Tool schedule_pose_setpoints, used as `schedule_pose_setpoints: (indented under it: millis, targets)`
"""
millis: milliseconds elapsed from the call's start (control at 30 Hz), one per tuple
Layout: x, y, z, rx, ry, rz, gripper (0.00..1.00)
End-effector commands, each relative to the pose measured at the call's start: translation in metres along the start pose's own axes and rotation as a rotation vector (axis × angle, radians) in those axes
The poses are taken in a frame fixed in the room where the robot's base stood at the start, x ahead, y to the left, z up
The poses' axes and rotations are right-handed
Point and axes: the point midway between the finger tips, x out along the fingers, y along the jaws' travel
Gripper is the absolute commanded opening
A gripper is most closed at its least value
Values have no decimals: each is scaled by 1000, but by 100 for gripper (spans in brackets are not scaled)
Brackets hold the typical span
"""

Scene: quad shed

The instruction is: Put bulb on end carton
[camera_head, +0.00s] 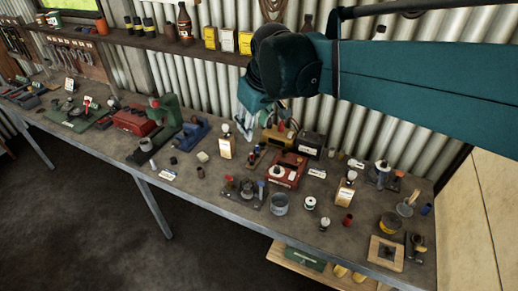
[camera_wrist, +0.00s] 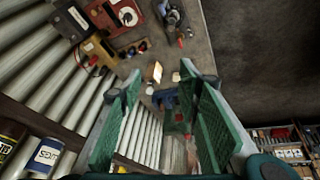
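A white bulb (camera_head: 226,128) stands on top of a cream carton (camera_head: 226,148) near the middle of the bench. This carton also shows between my fingers in the wrist view (camera_wrist: 157,72), well beyond them. A second bulb (camera_head: 351,175) stands on another carton (camera_head: 345,193) toward the right end. A small white bulb-like item (camera_head: 325,222) is near the front edge; it is too small to be sure. My gripper (camera_head: 250,108) is above the rear of the bench, by the corrugated wall. Its green pads are wide apart and empty in the wrist view (camera_wrist: 160,90).
A red tool box (camera_head: 287,169), a black battery (camera_head: 311,145) and a yellow box (camera_head: 279,138) crowd the bench below my arm. A blue plane (camera_head: 188,135) and green vise (camera_head: 167,109) stand left. A shelf (camera_head: 150,42) runs along the wall. Bare bench shows at front left.

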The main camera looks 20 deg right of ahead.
Motion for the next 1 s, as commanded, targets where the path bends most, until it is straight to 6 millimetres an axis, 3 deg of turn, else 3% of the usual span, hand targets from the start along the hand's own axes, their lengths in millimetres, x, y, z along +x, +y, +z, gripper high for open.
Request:
schedule_pose_setpoints:
  millis: [333,700,1000]
  targets:
    - [-12,-18,64,117,75,23,34]
    - [-10,-37,130,240,156,38,34]
    - [-2,-48,166,314,206,42,34]
